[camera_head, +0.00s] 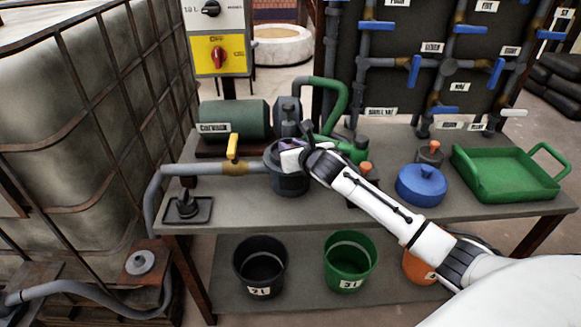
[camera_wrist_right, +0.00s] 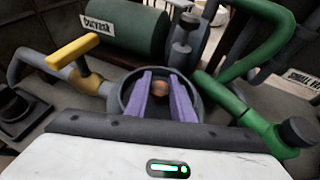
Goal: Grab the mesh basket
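I cannot make out a mesh basket for certain. A dark grey round pot (camera_head: 290,184) stands on the bench at the end of the grey pipe. My right gripper (camera_head: 282,160) is over its open top. In the right wrist view, the gripper's two purple fingers (camera_wrist_right: 161,92) point down into the pot (camera_wrist_right: 122,88). They are apart, with a small brownish round knob (camera_wrist_right: 161,88) between them inside the pot. I cannot tell whether they touch it or whether it belongs to the basket. My left gripper is not in view.
A yellow-handled valve (camera_head: 233,150) sits on the pipe left of the pot.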

